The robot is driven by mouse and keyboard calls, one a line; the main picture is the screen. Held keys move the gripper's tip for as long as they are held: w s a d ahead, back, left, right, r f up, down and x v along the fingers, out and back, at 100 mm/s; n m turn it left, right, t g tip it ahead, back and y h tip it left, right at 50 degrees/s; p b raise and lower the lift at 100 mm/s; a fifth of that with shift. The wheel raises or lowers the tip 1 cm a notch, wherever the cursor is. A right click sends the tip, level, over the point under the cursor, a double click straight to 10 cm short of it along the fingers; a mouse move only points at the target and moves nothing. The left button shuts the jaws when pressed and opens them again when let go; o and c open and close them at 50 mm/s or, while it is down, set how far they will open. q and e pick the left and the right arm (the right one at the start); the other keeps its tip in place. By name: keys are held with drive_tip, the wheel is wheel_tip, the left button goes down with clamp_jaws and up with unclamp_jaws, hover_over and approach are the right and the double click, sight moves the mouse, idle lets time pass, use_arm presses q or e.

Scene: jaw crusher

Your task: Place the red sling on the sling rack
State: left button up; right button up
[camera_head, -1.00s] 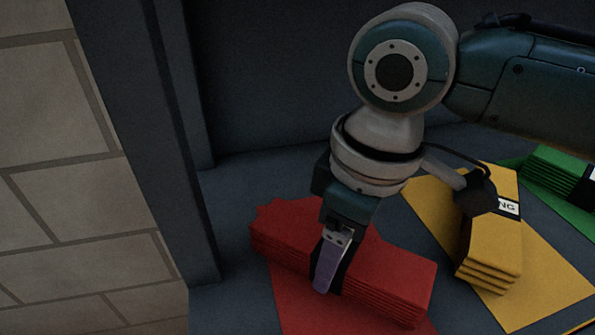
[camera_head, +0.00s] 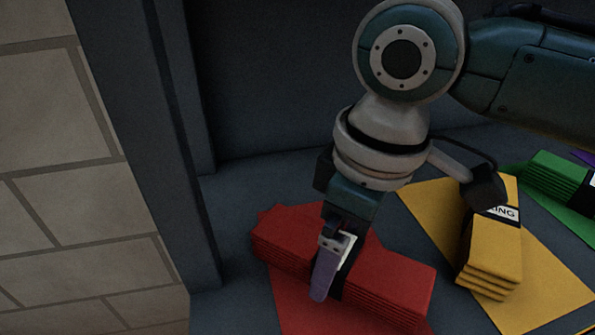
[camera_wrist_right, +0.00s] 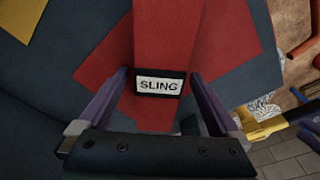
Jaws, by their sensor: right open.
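The red sling (camera_head: 390,280) is a folded, layered red bundle lying on a red patch (camera_head: 295,310) of the dark shelf. In the right wrist view the red sling (camera_wrist_right: 168,35) runs up the middle with a black band and a white label reading "SLING". My right gripper (camera_head: 328,270) points down at the sling's banded middle. In the right wrist view my right gripper (camera_wrist_right: 155,95) is open, with one purple finger on each side of the sling. I cannot tell whether the fingers touch it. My left gripper is in neither view.
A yellow sling (camera_head: 490,250) lies on a yellow patch to the right, close to my right wrist. A green sling (camera_head: 555,175) lies farther right. A dark upright post (camera_head: 165,150) and a pale block wall (camera_head: 70,180) stand at left.

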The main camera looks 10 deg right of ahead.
sight(351, 255)
wheel_tip(351, 255, up, 11)
drive_tip(key=p, duration=0.3)
drive_tip(key=s+a+f+m+t+y, duration=0.25)
drive_tip(key=s+f, duration=0.25)
drive_tip(key=s, duration=0.3)
drive_tip(key=s+d+f+m+h, duration=0.2)
drive_tip(key=s+d+m, duration=0.3)
drive_tip(key=s+d, duration=0.3)
drive_tip(key=d+h, duration=0.1)
drive_tip(key=d, duration=0.1)
drive_tip(key=shift+s+d+f, duration=0.25)
drive_tip(key=shift+d+f, duration=0.05)
drive_tip(key=shift+f, duration=0.1)
